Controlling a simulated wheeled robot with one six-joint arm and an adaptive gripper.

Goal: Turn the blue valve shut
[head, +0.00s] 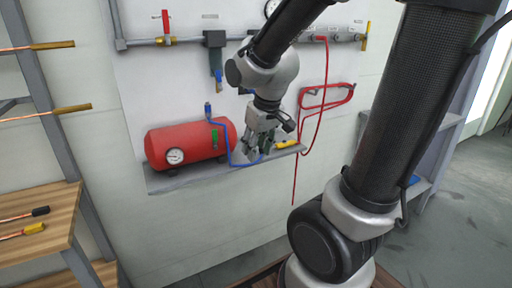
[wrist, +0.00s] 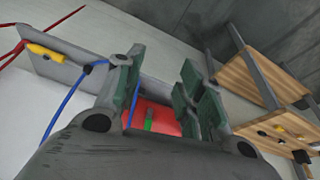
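A small blue handle (head: 207,108) stands upright on a fitting at the top of the red tank (head: 160,147) in the head view. A darker blue lever (head: 217,76) hangs below a grey unit on the pipe above; I cannot tell which is the task's valve. My gripper (head: 256,153) is to the right of the tank, over the shelf, apart from both blue parts. In the wrist view my gripper (wrist: 160,92) has its green-padded fingers spread with nothing held. The red tank (wrist: 160,122) and its green handle (wrist: 148,120) show beyond them. No blue handle is clear there.
A blue hose (head: 229,145) loops from the tank close by my gripper. A yellow-handled item (head: 287,144) lies on the grey shelf (head: 180,180). Red hose (head: 326,90) hangs at right. A red lever (head: 165,22) is on the pipe. Wooden shelves (head: 45,205) stand at left.

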